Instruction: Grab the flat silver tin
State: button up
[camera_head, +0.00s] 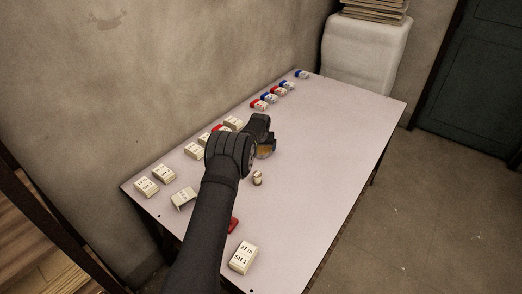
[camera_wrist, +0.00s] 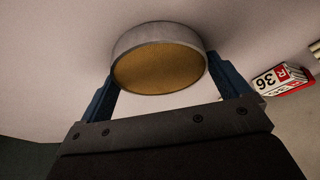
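The flat silver tin (camera_wrist: 160,45) is round, with a silver wall and an orange-brown face, and it fills the upper middle of the wrist view. My gripper (camera_wrist: 160,65) has one blue finger on each side of the tin, and both fingertips appear to meet its wall. In the head view the tin (camera_head: 266,151) shows just beside my gripper (camera_head: 266,138), over the middle of the table, partly hidden by it. I cannot tell whether the tin touches the table.
The pale table (camera_head: 330,150) is clear on its right side. A small round item (camera_head: 257,178) stands in front of the tin. White boxes (camera_head: 243,257) lie at the left and front, and red and blue boxes (camera_head: 270,98) line the back edge. A red-and-white box (camera_wrist: 282,80) shows in the wrist view.

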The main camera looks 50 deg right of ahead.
jog(key=shift+r, duration=0.1)
jog(key=c, duration=0.5)
jog(key=shift+r, duration=0.1)
